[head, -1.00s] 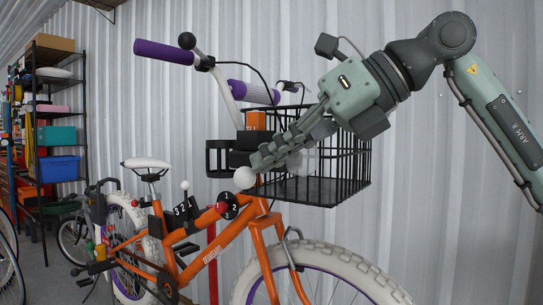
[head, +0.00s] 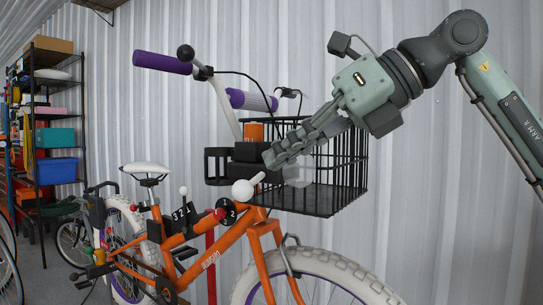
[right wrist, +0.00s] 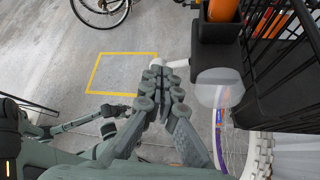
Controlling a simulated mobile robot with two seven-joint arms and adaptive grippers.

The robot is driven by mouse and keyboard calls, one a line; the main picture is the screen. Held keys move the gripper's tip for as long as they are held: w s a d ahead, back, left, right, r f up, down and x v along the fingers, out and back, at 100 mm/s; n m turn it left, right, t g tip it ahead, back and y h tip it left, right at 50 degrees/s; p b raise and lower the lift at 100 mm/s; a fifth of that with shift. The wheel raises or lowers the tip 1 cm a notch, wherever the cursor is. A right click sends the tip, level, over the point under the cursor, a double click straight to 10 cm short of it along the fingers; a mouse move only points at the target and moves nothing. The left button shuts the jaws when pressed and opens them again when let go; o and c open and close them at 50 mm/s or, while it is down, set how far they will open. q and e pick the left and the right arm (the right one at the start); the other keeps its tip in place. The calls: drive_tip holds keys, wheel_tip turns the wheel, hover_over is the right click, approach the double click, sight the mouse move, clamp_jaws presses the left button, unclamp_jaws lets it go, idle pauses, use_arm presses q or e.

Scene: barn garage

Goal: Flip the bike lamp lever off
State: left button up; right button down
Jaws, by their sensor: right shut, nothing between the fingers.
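The orange bike (head: 222,247) stands side-on with a black front basket (head: 345,180). A pale translucent dome (head: 297,172), which looks like the lamp, sits before the basket beside a black housing (head: 252,153). A white lever with a ball end (head: 243,190) sticks out below the housing; its white shaft also shows in the right wrist view (right wrist: 179,63). My right gripper (head: 270,158) is shut and empty, its tips just above the lever. Contact with the lever is unclear. Part of my left arm seems to show in the right wrist view, its fingers unclear.
An orange cylinder (head: 254,132) sits in a holder by the basket. Purple-gripped handlebars (head: 162,63) rise above. A shelf rack (head: 50,130) stands at far left, and a corrugated wall (head: 440,200) runs behind.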

drive_tip(key=v, duration=1.1)
drive_tip(key=shift+s+d+r+b, duration=0.2)
drive_tip(key=shift+s+r+b, duration=0.1)
drive_tip(key=shift+s, duration=0.1)
drive_tip(key=shift+f, duration=0.1)
